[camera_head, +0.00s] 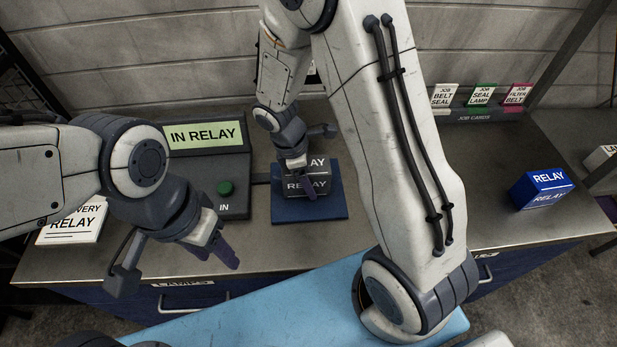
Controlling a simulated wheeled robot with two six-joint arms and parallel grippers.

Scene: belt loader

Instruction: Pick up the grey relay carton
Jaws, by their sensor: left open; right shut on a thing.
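The grey relay carton (318,187) is at the blue pad (335,211) in the middle of the bench, with RELAY in white letters on its front and top. My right gripper (307,180) reaches down from above and is shut on the carton, partly covering its top and front. I cannot tell whether the carton touches the pad or is just above it. My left gripper (222,252) is open and empty, to the left of the pad near the bench's front edge.
A blue RELAY carton (541,188) sits at the right. A white RELAY sign (75,227) is at the left. Job cards (482,96) line the back right.

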